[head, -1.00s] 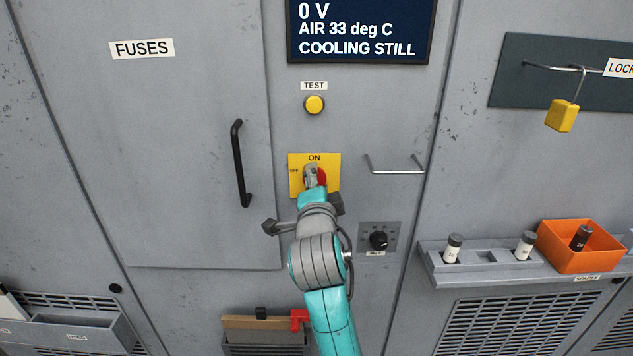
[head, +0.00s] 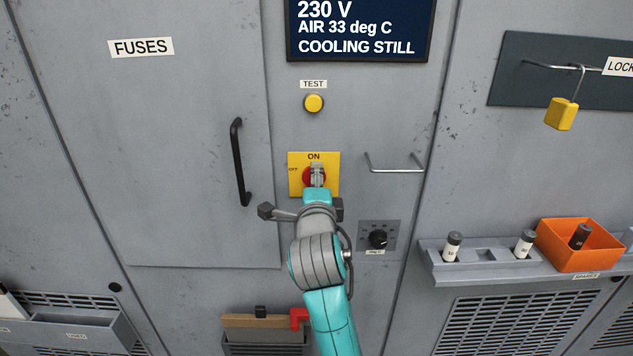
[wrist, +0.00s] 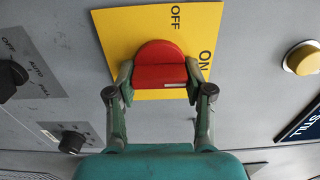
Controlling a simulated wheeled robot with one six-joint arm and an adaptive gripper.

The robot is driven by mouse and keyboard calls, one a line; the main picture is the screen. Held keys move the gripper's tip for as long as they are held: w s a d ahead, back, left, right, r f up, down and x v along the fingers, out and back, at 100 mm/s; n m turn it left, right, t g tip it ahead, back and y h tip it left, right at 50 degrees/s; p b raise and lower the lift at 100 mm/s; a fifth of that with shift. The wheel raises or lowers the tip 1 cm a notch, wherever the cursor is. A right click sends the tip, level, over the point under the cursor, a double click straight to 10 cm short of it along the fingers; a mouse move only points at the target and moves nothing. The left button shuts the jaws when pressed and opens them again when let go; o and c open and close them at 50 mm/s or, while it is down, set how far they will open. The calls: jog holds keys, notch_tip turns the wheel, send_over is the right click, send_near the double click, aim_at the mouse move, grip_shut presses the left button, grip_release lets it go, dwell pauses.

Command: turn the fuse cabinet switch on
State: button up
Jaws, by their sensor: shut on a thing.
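The fuse cabinet switch is a red rotary knob (head: 308,178) on a yellow plate (head: 331,160) marked ON at the top and OFF at the left. My gripper (head: 317,174) is in front of it and hides part of the knob. In the wrist view the red knob (wrist: 162,70) sits between the two fingers of my gripper (wrist: 160,88), which are shut on its sides. A small white mark on the knob lies on the side towards the ON label. The display (head: 362,28) above reads 230 V, AIR 33 deg C, COOLING STILL.
The closed FUSES door (head: 180,150) with its black handle (head: 240,162) is left of the switch. A yellow TEST button (head: 313,103) is above, a wire bracket (head: 395,168) right, and a black dial (head: 378,239) below right. An orange bin (head: 575,258) stands farther right.

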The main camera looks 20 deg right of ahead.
jog(key=shift+f, duration=0.1)
jog(key=o, duration=1.2)
jog(key=shift+c, duration=0.2)
jog(key=shift+s, duration=0.1)
jog(key=v, duration=1.2)
